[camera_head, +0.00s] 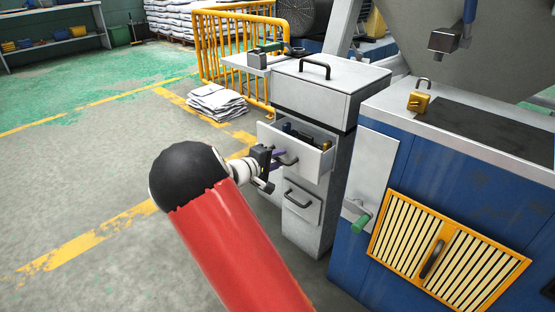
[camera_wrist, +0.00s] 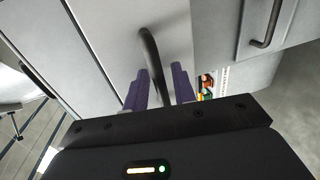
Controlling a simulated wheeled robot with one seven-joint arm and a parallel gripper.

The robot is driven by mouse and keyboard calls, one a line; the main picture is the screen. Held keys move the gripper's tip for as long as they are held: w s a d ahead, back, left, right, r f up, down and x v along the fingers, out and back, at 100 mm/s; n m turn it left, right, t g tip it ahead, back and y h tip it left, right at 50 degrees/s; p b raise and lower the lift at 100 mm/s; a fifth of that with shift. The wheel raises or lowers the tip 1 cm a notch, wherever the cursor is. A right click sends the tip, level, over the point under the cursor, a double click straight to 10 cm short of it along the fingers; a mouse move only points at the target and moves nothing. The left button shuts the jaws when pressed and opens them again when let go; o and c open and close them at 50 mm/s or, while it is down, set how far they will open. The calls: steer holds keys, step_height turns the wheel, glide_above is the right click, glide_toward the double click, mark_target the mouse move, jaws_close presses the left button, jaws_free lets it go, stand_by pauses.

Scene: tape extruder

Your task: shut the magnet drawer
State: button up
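A grey drawer (camera_head: 266,133) stands pulled out of a grey cabinet (camera_head: 322,224) in the head view, with dark and yellowish items inside. I see no label naming it. My gripper (camera_head: 278,158) is at its front, by the handle (camera_head: 290,159). In the wrist view the dark curved handle (camera_wrist: 149,44) runs between the two purple fingers of my gripper (camera_wrist: 162,82). Some colourful contents (camera_wrist: 207,84) show beside the right finger.
Below is a shut drawer with its own handle (camera_head: 302,199). A blue machine (camera_head: 455,190) with a yellow grille stands close on the right, its green-gripped lever (camera_head: 361,222) sticking out. A yellow railing (camera_head: 235,50) and stacked sacks (camera_head: 216,102) are behind. The floor on the left is clear.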

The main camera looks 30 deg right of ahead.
jaws_close()
steer(key=b+x, duration=0.1)
steer(key=x, duration=0.1)
steer(key=b+x, duration=0.2)
steer(key=r+b+x, duration=0.1)
steer(key=x, duration=0.2)
steer(key=shift+d+r+b, duration=0.1)
steer(key=shift+d+b, duration=0.05)
steer(key=shift+b, duration=0.25)
steer(key=shift+r, duration=0.15)
steer(key=shift+o, duration=0.6)
jaws_free()
steer(key=shift+a, duration=0.3)
steer(key=v, duration=0.7)
steer(key=shift+s+a, duration=0.15)
steer(key=shift+a, duration=0.15)
